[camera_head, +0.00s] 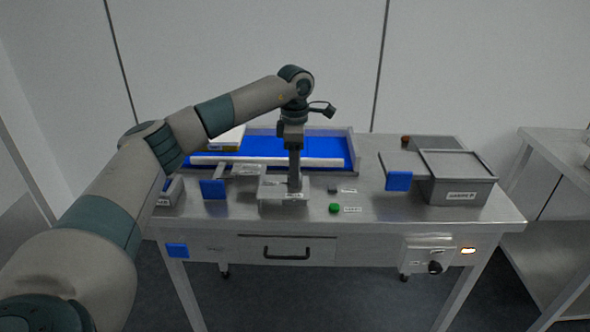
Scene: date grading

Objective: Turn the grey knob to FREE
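My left gripper (295,184) points straight down onto a small metal box (270,205) with labels, near the middle of the table. Its fingers look close together, but I cannot tell whether they are shut or what is between them. Any grey knob on top of this box is hidden by the gripper. The labels are too small to read. My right gripper is not in view.
A blue-floored tray (349,139) lies behind the gripper. A green button (334,208) and a dark button (332,189) are right of the box. A drawer handle (287,254) is in front.

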